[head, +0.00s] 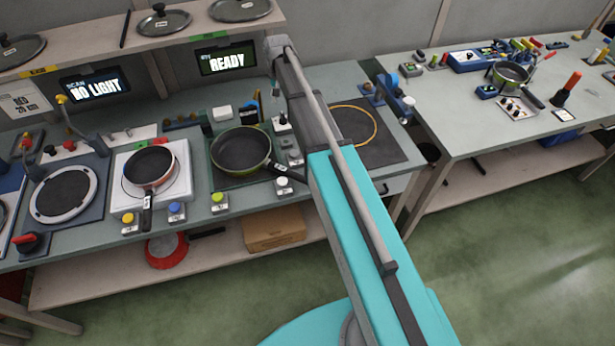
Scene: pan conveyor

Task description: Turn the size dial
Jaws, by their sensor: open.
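No control carries a label that I can read as the size dial, so I cannot tell which one it is. A red knob on a dark base (30,242) sits at the front left of the bench and looks like a rotary control. Small boxes with a yellow button (128,220), a blue button (177,210) and a green button (218,200) line the bench's front edge. My teal and grey arm crosses the middle of the view and hides part of the bench.
A small pan (150,166) stands on a white plate unit, and a larger pan (240,150) stands right of it. Screens read "NO LIGHT" (95,88) and "READY" (227,60). A second table (440,115) at right holds tools and a pan. Green floor (510,260) is clear.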

